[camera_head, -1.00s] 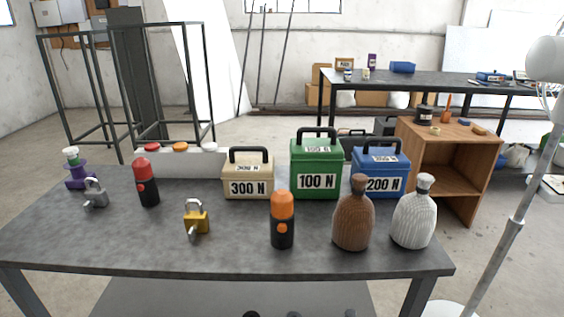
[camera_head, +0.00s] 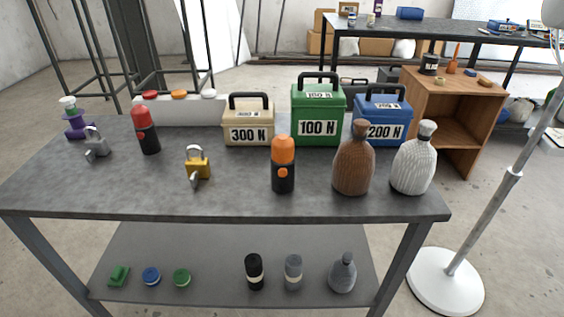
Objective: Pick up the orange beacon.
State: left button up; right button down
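The orange beacon (camera_head: 283,165) stands upright on the grey table (camera_head: 110,190), near its front edge. It has an orange domed top, a black body and an orange round spot on its front. A similar beacon with a red top (camera_head: 145,130) stands farther left on the table. The brown ribbed bottle (camera_head: 353,160) is to the right of the orange beacon, apart from it. Neither of my grippers shows in the view.
A brass padlock (camera_head: 197,167) is left of the beacon. Beige (camera_head: 248,122), green (camera_head: 318,112) and blue (camera_head: 382,118) weight boxes stand behind it. A white ribbed bottle (camera_head: 413,160) is at right. A lower shelf (camera_head: 210,250) holds several small items. A lamp stand (camera_head: 490,200) is at right.

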aim_at(282, 146)
jog(key=u, duration=0.45)
jog(key=k, duration=0.85)
jog(key=z, duration=0.35)
jog(key=i, duration=1.2)
jog(key=u, duration=0.45)
